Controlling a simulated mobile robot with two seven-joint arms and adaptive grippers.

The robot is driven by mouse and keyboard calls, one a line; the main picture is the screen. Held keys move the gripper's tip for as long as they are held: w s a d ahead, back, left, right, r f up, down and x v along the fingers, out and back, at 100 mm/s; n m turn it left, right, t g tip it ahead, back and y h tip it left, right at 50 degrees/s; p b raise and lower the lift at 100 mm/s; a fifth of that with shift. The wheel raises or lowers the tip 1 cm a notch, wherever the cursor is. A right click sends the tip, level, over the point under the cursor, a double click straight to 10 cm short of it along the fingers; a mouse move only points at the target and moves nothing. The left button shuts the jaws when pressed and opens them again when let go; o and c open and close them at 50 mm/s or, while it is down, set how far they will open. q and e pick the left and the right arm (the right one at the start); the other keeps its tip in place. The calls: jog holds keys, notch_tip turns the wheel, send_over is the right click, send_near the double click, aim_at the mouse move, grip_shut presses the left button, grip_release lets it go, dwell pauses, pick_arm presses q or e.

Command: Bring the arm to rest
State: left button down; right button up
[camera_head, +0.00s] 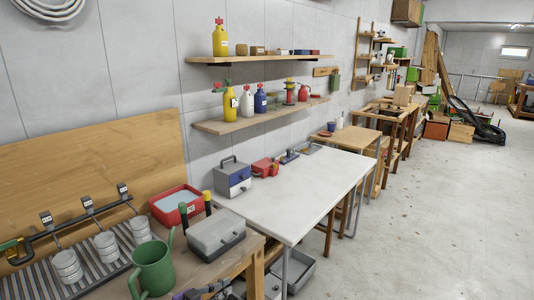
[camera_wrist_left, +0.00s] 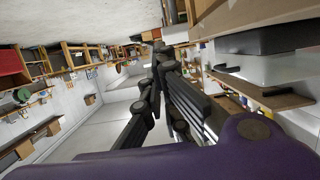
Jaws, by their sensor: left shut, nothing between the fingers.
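My left gripper (camera_head: 214,288) shows small at the bottom edge of the head view, in front of the wooden bench. In the left wrist view its dark fingers (camera_wrist_left: 158,55) are together with nothing held between them. My purple wrist part fills the bottom of that view. The white coiled hose (camera_head: 50,8) hangs on the wall at the top left of the head view, partly cut off by the frame. The gripper is well apart from it. My right gripper is not in view.
A green watering can (camera_head: 153,268), a grey box (camera_head: 215,234) and a red tray (camera_head: 177,199) stand on the wooden bench. A white table (camera_head: 300,190) stands beyond, mostly clear. Shelves (camera_head: 258,117) with bottles hang above. Open floor (camera_head: 430,220) lies to the right.

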pick_arm(q)
jog(key=s+d+f+n+y, duration=0.2)
jog(key=s+f, duration=0.3)
jog(key=s, duration=0.5)
jog(key=s+d+f+n+y, duration=0.15)
jog(key=s+f, duration=0.35)
jog(key=s, duration=0.5)
jog(key=s+a+f+n+g+y, duration=0.1)
jog(key=s+a, duration=0.3)
jog(key=s, duration=0.7)
jog(key=s+a+f+n+g+y, duration=0.2)
jog(key=s+a+y, duration=0.2)
jog(key=s, duration=0.7)
jog(key=shift+a+f, duration=0.2)
jog(key=shift+a, duration=0.15)
